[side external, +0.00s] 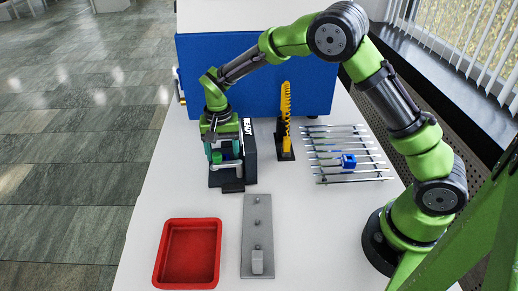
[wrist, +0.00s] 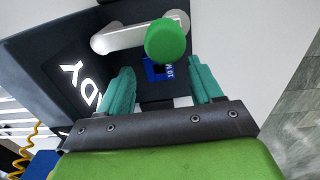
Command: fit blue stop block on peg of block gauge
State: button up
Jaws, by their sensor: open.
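A blue block (side external: 348,160) sits on the rack of metal rods, right of the press. My gripper (side external: 226,158) is at the black press, away from that block. In the wrist view my gripper (wrist: 163,84) is open, its teal fingers apart with nothing held between them. Beyond the fingertips is a green knob (wrist: 165,40) on a pale lever. A small blue piece with white lettering (wrist: 154,73) shows below the knob, partly hidden; I cannot tell what it is. The block gauge (side external: 247,212) is a grey plate with small pegs and a grey block at its near end.
The black press (side external: 249,150) carries a lit "READY" sign. A red tray (side external: 188,253) lies left of the gauge. The rod rack (side external: 349,178) and a yellow coiled cord on a stand (side external: 286,125) are to the right. A blue panel (side external: 260,88) stands behind.

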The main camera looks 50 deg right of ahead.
notch_tip(320, 180, up, 15)
dwell(0.3)
jog(key=s+d+r+n+t+y, duration=0.1)
jog(key=s+d+r+n+t, duration=0.1)
jog(key=s, duration=1)
jog(key=s+d+r+n+t+y, duration=0.1)
jog(key=s+t, duration=0.4)
jog(key=s, duration=0.7)
notch_tip(320, 180, up, 3)
jog(key=shift+s+d+f+n, duration=0.2)
jog(key=shift+d+n, duration=0.5)
jog(key=shift+d, duration=0.25)
